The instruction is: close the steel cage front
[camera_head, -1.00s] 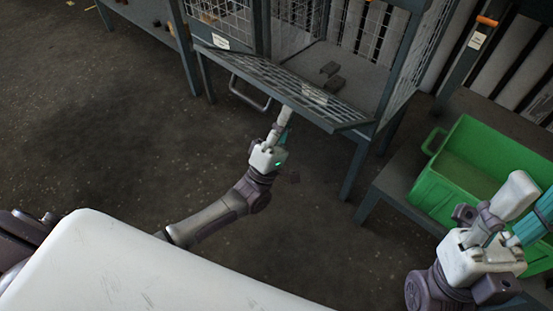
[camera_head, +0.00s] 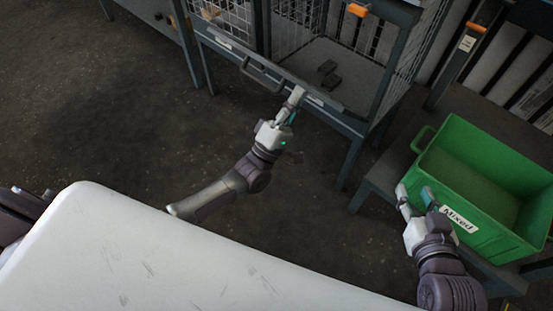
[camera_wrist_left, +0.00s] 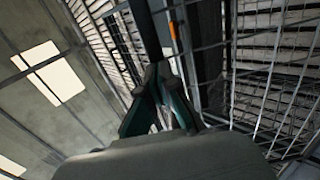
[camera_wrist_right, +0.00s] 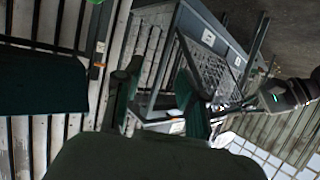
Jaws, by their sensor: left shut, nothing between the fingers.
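The steel cage (camera_head: 345,55) stands at the top of the head view. Its front panel (camera_head: 318,97) is a mesh flap hanging out from the lower front edge, seen nearly edge-on, with a bar handle (camera_head: 262,75) on its outer side. The cage front is open. My left gripper (camera_head: 298,93) is shut and empty at the panel's edge, right of the handle; whether it touches is unclear. Its closed fingers also show in the left wrist view (camera_wrist_left: 158,80), beside wire mesh. My right gripper (camera_head: 414,192) is open and empty beside the green bin; its parted fingers show in the right wrist view (camera_wrist_right: 155,88).
A green bin (camera_head: 478,232) labelled "Mixed" sits on a low bench (camera_head: 380,180) right of the cage. Dark blocks (camera_head: 328,75) lie on the cage floor. An orange-topped post (camera_head: 462,50) stands behind the bin. The floor below the cage is clear.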

